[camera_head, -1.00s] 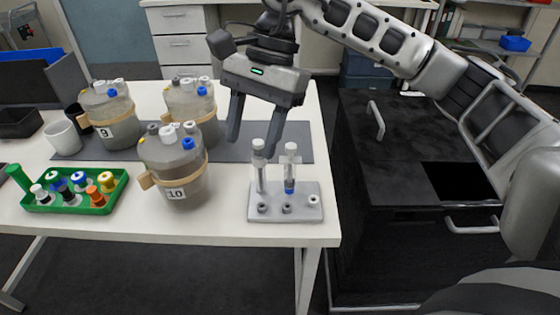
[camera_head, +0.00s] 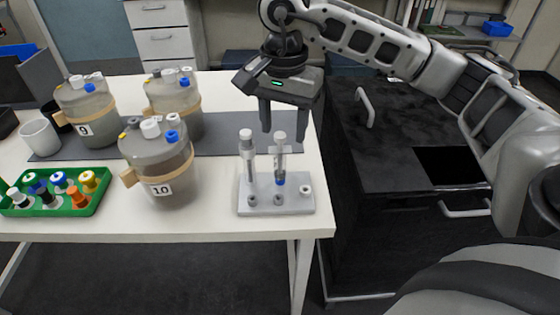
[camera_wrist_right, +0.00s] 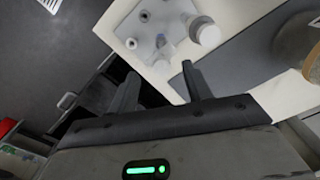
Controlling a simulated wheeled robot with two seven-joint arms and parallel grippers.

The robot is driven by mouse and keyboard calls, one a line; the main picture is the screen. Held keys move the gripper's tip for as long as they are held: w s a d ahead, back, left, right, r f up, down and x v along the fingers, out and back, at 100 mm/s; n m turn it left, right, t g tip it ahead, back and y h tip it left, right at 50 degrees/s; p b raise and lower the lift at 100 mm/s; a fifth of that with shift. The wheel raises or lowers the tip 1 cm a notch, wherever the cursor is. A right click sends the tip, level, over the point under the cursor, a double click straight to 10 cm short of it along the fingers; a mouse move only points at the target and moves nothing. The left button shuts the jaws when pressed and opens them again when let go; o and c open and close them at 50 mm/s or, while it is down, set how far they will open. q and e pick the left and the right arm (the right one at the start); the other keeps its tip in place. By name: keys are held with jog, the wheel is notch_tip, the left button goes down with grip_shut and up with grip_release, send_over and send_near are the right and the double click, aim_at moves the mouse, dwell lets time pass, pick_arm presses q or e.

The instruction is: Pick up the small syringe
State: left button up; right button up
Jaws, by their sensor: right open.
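Two upright syringes stand in a light grey holder (camera_head: 300,206) at the front right of the table. My right gripper (camera_head: 284,134) is open and empty, fingers pointing down, just behind the small syringe's top. In the wrist view both syringes are beyond its fingertips. My left gripper is out of view.
A bioreactor labelled 10 (camera_head: 160,165) stands left of the holder, with two more (camera_head: 88,115) (camera_head: 172,100) behind it. A green tray (camera_head: 62,208) of capped bottles and a white cup (camera_head: 40,138) are further left. A black cabinet (camera_head: 400,150) stands right of the table.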

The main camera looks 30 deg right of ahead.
aim_at(280, 134)
jog(key=f, duration=0.3)
jog(key=f+p, duration=0.1)
jog(key=f, duration=0.1)
jog(key=shift+a, duration=0.3)
jog(key=c, duration=0.7)
jog(key=shift+o, duration=0.2)
jog(key=shift+w+r, duration=0.1)
jog(key=shift+r, duration=0.2)
notch_tip(280, 134, up, 2)
jog(key=shift+r+b, duration=0.1)
jog(key=shift+b, duration=0.45)
jog(key=s+a+r, duration=0.8)
jog(key=a+r, duration=0.2)
jog(key=a, duration=0.1)
jog(key=shift+a+b, duration=0.25)
jog(key=shift+b, duration=0.15)
